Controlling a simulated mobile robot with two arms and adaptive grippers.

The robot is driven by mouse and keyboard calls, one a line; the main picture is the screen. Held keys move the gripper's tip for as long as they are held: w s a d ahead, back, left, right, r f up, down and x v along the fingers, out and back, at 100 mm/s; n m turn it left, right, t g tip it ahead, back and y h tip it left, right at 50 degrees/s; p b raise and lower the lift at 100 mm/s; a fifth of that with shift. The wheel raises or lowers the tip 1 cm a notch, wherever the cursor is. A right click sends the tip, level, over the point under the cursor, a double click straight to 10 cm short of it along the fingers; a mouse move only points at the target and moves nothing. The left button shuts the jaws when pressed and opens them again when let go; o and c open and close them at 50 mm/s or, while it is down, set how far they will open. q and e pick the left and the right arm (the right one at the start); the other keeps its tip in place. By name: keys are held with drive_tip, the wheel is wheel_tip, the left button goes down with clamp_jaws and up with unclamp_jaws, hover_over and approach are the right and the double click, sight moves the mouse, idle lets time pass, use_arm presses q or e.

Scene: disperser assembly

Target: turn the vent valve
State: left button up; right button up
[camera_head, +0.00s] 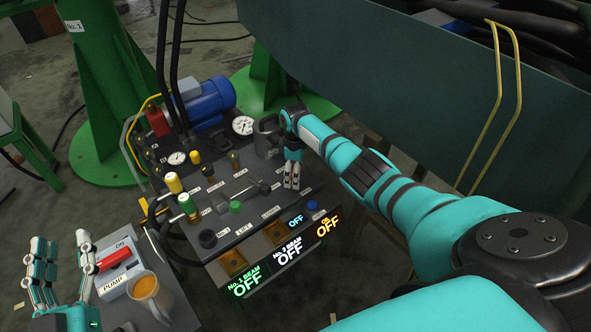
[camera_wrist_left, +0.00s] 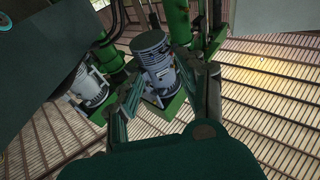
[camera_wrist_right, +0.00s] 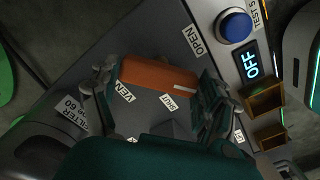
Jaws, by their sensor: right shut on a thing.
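The vent valve shows in the right wrist view as an orange handle (camera_wrist_right: 158,75) above the panel, close to the labels VENT, SHUT and OPEN. The handle lies crosswise, slightly tilted, its right end below the OPEN label (camera_wrist_right: 194,40). My right gripper (camera_wrist_right: 160,88) is shut on the handle, one finger at each end. In the head view my right gripper (camera_head: 291,186) points down at the panel's right side and hides the handle. My left gripper (camera_head: 61,240) is open and empty at the lower left; its spread fingers also show in the left wrist view (camera_wrist_left: 160,100).
The control panel (camera_head: 243,206) carries several valves, gauges and lit OFF displays. A pump box (camera_head: 118,276) with a red switch stands beside my left gripper. A blue motor (camera_head: 205,102) is behind the panel. A dark green tank wall (camera_head: 400,85) rises behind my right arm.

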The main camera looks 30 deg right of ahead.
drive_tip(key=n, duration=0.3)
drive_tip(key=shift+n, duration=0.8)
drive_tip(key=n, duration=0.3)
use_arm(q)
drive_tip(key=shift+f, duration=0.25)
use_arm(e)
drive_tip(key=shift+n, duration=1.3)
drive_tip(key=o, duration=1.1)
use_arm(q)
drive_tip(key=shift+w+r, duration=0.1)
use_arm(e)
wheel_tip(320, 180, up, 12)
